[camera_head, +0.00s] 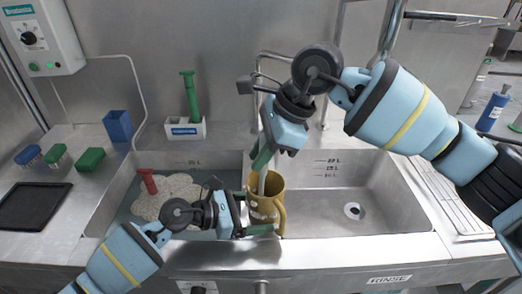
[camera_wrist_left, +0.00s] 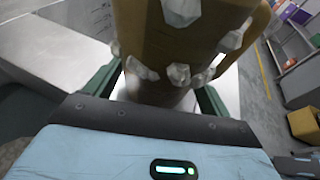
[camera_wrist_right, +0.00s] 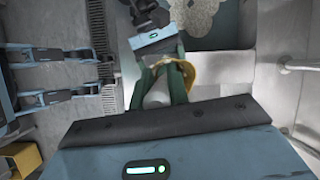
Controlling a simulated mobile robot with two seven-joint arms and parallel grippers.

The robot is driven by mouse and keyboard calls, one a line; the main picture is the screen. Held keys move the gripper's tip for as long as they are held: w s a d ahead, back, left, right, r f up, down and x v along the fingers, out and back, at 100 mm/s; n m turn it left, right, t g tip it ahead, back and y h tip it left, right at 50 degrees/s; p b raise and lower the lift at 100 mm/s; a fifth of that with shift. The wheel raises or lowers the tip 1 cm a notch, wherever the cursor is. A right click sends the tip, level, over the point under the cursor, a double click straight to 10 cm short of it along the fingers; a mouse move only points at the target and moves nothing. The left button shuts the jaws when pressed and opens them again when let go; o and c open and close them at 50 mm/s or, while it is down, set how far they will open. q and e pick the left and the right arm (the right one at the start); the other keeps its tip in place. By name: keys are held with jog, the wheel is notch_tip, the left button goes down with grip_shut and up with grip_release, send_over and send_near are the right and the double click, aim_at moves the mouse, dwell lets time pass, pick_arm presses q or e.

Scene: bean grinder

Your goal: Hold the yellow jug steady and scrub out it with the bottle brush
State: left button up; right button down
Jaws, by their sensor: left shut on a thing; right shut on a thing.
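The yellow jug (camera_head: 266,212) is upright over the divider between the two sinks, with pale blobs on its outer wall. My left gripper (camera_head: 258,230) is shut on its lower part. In the left wrist view the jug (camera_wrist_left: 165,35) stands between the green fingers.
The left sink holds foam (camera_head: 180,188) and a red-handled thing (camera_head: 148,181). The right sink (camera_head: 325,205) is empty.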

jog(key=shift+s+d+f, duration=0.15)
jog(key=shift+s+d, duration=0.25)
jog(key=shift+s, duration=0.3)
jog(key=shift+d, duration=0.1)
jog(key=shift+d, duration=0.8)
jog(key=shift+w, duration=0.1)
jog(key=shift+w+d+r, duration=0.2)
jog(key=shift+w+d, duration=0.2)
jog(key=shift+w, duration=0.3)
